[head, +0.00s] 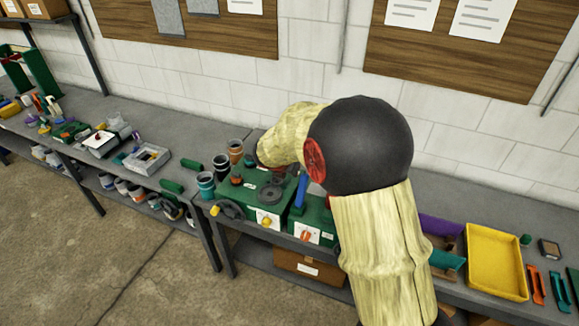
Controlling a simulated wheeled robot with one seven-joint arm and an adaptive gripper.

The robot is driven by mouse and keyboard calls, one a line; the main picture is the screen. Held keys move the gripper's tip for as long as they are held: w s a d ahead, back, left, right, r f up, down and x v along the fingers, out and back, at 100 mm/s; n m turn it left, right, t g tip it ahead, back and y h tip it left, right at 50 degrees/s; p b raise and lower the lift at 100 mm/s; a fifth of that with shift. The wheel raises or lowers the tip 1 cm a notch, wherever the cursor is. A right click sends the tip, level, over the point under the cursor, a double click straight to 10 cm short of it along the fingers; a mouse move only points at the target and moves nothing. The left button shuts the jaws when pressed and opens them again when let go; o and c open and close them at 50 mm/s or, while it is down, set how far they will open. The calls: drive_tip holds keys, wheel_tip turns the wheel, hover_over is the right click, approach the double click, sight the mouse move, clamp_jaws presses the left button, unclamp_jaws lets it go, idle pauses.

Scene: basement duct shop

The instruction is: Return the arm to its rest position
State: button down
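My arm (380,230) rises from the bottom of the head view in a pale yellow cover. It bends at a large black joint (365,140) with a red disc on its side. From there a shorter covered link (290,132) points left and away over the bench, above the green machines. A dark part shows at that link's far end, behind the machines' near parts. My gripper's fingers do not show, so I cannot see whether they hold anything.
A grey bench (465,210) runs along the white block wall. Green machines (258,190) with knobs and levers stand below my arm, with cups (206,184) to their left. A yellow tray (497,262) and orange-handled tools (535,284) lie at right. Concrete floor (100,245) is open at left.

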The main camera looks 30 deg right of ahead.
drive_tip(key=s+a+f+m+y+b, duration=0.2)
drive_tip(key=s+a+m+b, duration=0.4)
drive_tip(key=s, duration=0.5)
drive_tip(key=s+a+f+m+y+b, duration=0.2)
drive_tip(key=s+a+f+m+b, duration=0.2)
drive_tip(key=s+a+m+b, duration=0.3)
drive_tip(key=s+a+f+m+y+b, duration=0.2)
drive_tip(key=s+a+m+b, duration=0.5)
drive_tip(key=s+m+b, duration=0.5)
drive_tip(key=s+f, duration=0.1)
drive_tip(key=s, duration=0.2)
drive_tip(key=shift+m+t, duration=0.3)
drive_tip(key=shift+t, duration=0.1)
drive_tip(key=shift+s, duration=0.1)
